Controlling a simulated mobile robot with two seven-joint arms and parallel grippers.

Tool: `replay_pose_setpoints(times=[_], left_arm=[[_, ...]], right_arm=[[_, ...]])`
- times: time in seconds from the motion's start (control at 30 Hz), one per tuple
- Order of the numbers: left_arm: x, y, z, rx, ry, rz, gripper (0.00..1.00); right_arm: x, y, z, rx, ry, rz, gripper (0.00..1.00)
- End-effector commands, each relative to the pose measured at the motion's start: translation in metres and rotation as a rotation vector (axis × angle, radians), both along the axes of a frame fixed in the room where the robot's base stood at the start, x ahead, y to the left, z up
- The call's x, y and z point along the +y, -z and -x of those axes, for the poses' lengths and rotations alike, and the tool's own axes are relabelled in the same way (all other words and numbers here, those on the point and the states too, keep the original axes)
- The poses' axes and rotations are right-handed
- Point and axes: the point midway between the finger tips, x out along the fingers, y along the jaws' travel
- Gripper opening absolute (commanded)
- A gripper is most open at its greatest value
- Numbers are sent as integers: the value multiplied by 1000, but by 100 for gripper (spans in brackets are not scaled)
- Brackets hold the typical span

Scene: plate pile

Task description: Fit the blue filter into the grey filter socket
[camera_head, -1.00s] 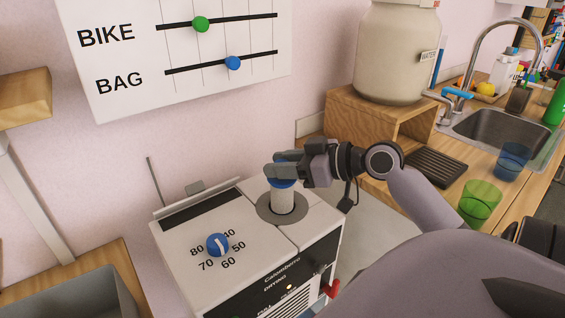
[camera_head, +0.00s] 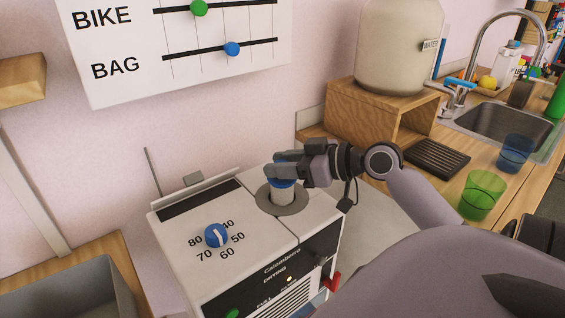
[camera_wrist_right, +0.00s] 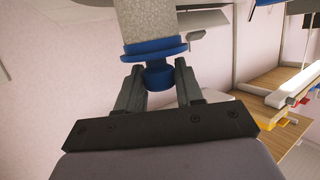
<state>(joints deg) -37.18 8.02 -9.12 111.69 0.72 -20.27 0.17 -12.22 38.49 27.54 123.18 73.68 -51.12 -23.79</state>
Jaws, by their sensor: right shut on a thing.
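The blue filter (camera_head: 283,195) is a pale grey cylinder with a blue cap. It stands upright at the grey filter socket (camera_head: 264,203), a round grey ring in the top of the white machine. Its lower end is hidden inside the ring; how deep it sits I cannot tell. My right gripper (camera_head: 280,169) is shut on the blue cap from the right, above the socket. In the right wrist view, my fingers (camera_wrist_right: 157,76) flank the blue knob, and the blue flange and pale body of the filter (camera_wrist_right: 145,20) extend beyond. My left gripper is not in view.
The white machine (camera_head: 190,222) has a blue dial (camera_head: 216,236) left of the socket. A wooden stand (camera_head: 355,120) with a large jar (camera_head: 398,50) is behind my right arm. A green cup (camera_head: 482,195) and a blue cup (camera_head: 515,152) stand on the counter at right.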

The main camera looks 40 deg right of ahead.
Motion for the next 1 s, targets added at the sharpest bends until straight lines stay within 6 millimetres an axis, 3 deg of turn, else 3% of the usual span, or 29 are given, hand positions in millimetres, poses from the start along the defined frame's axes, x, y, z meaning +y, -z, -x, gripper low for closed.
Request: replay_pose_setpoints(times=[1.0], left_arm=[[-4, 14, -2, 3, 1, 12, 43]], right_arm=[[0, 26, 0, -1, 0, -1, 0]])
